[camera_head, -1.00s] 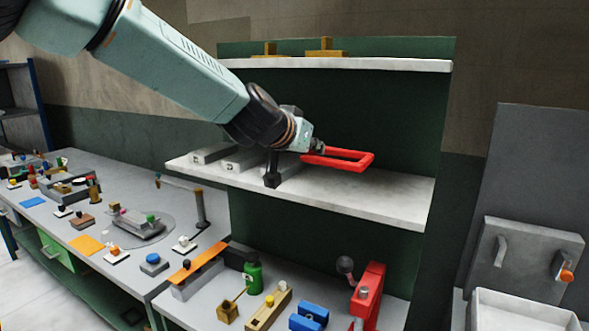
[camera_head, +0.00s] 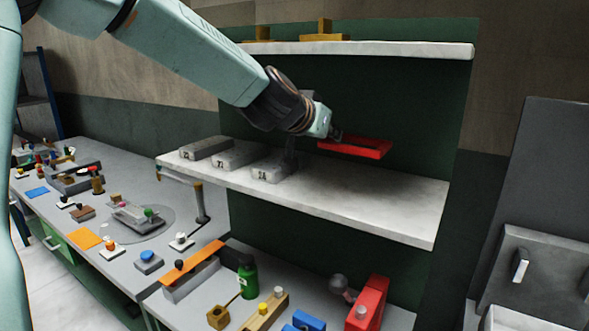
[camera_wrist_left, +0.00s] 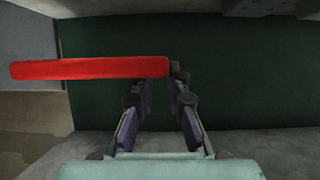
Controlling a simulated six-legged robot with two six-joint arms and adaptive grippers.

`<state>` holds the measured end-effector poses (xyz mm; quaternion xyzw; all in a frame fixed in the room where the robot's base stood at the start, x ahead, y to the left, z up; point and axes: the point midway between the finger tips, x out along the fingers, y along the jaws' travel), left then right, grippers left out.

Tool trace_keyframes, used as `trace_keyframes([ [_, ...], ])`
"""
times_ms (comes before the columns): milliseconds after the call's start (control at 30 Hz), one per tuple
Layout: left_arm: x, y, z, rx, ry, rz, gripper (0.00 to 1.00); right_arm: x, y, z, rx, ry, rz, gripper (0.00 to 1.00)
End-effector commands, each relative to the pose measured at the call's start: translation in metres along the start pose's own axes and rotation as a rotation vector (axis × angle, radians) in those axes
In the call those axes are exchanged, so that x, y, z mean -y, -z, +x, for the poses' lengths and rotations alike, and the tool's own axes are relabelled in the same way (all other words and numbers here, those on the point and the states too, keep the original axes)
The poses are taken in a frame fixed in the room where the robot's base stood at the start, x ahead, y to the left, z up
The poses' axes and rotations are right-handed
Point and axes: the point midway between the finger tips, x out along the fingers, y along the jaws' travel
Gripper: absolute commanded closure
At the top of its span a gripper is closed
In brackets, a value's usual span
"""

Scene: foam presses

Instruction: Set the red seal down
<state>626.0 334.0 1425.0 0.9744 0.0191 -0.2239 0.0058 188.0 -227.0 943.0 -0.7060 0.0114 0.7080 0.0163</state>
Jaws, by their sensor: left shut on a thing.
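The red seal (camera_head: 356,149) is a flat red rectangular frame. In the head view it is above the right part of the middle shelf (camera_head: 370,200), apart from the shelf surface as far as I can tell. My left gripper (camera_head: 335,134) is shut on its left end. In the left wrist view the seal (camera_wrist_left: 90,68) shows edge-on as a long red bar reaching left from the fingertips of the left gripper (camera_wrist_left: 160,78). My right gripper is in neither view.
Several grey blocks (camera_head: 238,154) stand in a row on the shelf's left part. An upper shelf (camera_head: 400,49) is above. The shelf's right part is bare. Below is a bench with a green bottle (camera_head: 247,281) and a red press (camera_head: 368,300).

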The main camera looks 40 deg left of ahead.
Motion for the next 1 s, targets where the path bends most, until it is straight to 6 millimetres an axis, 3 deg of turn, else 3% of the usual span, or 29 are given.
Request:
trace_keyframes([
  [333,0.001,-0.047,0.017,0.004,0.000,-0.001,1.00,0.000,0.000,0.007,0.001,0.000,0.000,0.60],
  [700,0.001,-0.083,0.037,0.003,0.001,-0.001,1.00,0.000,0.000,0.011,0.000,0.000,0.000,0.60],
  [1000,0.001,-0.090,0.043,-0.001,0.000,-0.001,1.00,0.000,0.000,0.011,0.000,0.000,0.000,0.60],
])
